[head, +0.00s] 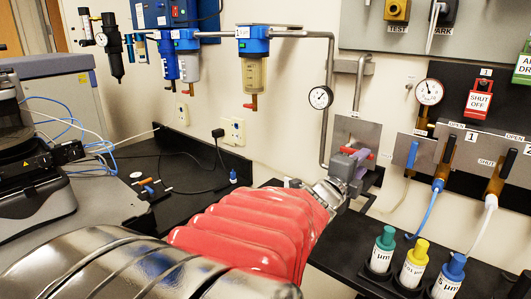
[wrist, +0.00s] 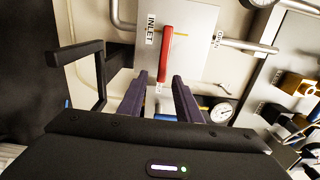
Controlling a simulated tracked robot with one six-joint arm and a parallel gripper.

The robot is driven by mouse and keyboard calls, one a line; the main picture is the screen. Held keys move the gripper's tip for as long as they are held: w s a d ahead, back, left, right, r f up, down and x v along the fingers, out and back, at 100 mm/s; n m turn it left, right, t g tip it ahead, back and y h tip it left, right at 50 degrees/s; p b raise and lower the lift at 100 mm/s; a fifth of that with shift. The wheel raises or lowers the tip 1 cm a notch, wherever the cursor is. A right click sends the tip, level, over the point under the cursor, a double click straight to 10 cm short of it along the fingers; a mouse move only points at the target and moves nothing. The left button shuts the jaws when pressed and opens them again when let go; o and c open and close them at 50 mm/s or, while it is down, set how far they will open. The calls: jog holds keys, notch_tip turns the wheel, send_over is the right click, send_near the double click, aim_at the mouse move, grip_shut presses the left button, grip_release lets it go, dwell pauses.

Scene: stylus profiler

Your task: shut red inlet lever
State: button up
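The red inlet lever (wrist: 166,55) is on a grey metal plate (wrist: 195,70) marked INLET. In the wrist view it stands upright in the picture, across the line of the pipe, with a second label, seemingly OPEN, to its right. In the head view the lever (head: 367,153) shows as a short red bar, partly hidden by my gripper (head: 356,162). In the wrist view my gripper (wrist: 157,88) is open, its two dark purple fingers apart. The lever's near end appears between the fingertips in the picture; I see no contact, and the depth gap is unclear.
A grey pipe (head: 328,120) with a gauge (head: 320,97) runs by the plate. A black shelf with green, yellow and blue-capped bottles (head: 413,264) is at lower right.

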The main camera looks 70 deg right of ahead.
jog(key=v, duration=0.4)
jog(key=shift+w+a, duration=0.1)
jog(key=shift+a, duration=0.2)
dwell(0.4)
